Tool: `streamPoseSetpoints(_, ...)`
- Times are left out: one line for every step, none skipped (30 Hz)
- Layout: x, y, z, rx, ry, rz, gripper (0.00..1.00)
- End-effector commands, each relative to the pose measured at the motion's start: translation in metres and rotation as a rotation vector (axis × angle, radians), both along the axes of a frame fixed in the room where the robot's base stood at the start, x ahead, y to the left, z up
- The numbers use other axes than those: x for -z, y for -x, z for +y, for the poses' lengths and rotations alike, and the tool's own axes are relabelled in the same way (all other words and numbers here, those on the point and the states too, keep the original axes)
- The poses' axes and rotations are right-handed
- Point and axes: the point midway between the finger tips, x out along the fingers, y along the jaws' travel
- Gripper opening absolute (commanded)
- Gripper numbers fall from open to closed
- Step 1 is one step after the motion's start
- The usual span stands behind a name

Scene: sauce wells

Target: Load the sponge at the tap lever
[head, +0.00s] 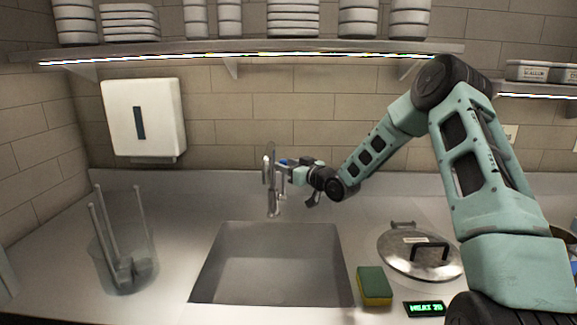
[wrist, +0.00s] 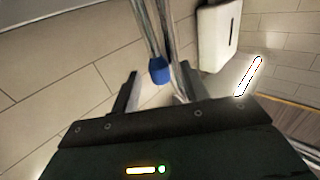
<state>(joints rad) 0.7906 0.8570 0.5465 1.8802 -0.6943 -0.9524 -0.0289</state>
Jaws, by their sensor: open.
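The sponge (head: 374,286), green on top with yellow sides, lies on the counter just right of the sink's front corner. The metal tap (head: 270,182) stands at the back of the sink. Its lever has a blue tip (wrist: 159,70), seen in the wrist view between my two fingers. My gripper (head: 290,172) is at the tap's right side, open and empty, far behind the sponge. In the head view the fingers partly overlap the tap, and I cannot tell whether they touch the lever.
The empty sink (head: 270,275) lies in front of the tap. A metal lid (head: 400,262) and a small display (head: 424,309) are near the sponge. A clear container with utensils (head: 122,255) stands left. A shelf with bowls (head: 290,47) and a white dispenser (head: 144,118) are behind.

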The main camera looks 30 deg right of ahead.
Motion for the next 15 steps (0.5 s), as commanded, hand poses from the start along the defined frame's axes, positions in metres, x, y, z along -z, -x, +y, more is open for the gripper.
streamPoseSetpoints(0.0001,0.0001,0.0001,0.0,0.0,0.0,0.45)
streamPoseSetpoints(0.0001,0.0001,0.0001,0.0,0.0,0.0,0.45)
streamPoseSetpoints(0.0001,0.0002,0.0001,0.0,0.0,0.0,0.39)
streamPoseSetpoints(0.0001,0.0002,0.0001,0.0,0.0,0.0,0.31)
streamPoseSetpoints(0.0001,0.0002,0.0001,0.0,0.0,0.0,0.23)
streamPoseSetpoints(0.0001,0.0002,0.0001,0.0,0.0,0.0,0.12)
streamPoseSetpoints(0.0,0.0002,0.0001,0.0,0.0,0.0,0.03)
streamPoseSetpoints(0.0001,0.0003,0.0,0.0,0.0,0.0,0.0)
streamPoseSetpoints(0.0,0.0003,0.0,0.0,0.0,0.0,0.0)
streamPoseSetpoints(0.0001,0.0003,-0.0001,0.0,0.0,0.0,0.0)
streamPoseSetpoints(0.0003,0.0004,0.0,0.0,0.0,0.0,0.0)
streamPoseSetpoints(0.0011,0.0006,0.0003,0.0,0.002,-0.002,0.0)
streamPoseSetpoints(0.002,0.0009,0.0005,0.0,0.003,-0.005,0.0)
streamPoseSetpoints(0.0032,0.0014,0.0009,-0.001,0.007,-0.008,0.0)
streamPoseSetpoints(0.0049,0.0022,0.0016,-0.001,0.012,-0.016,0.0)
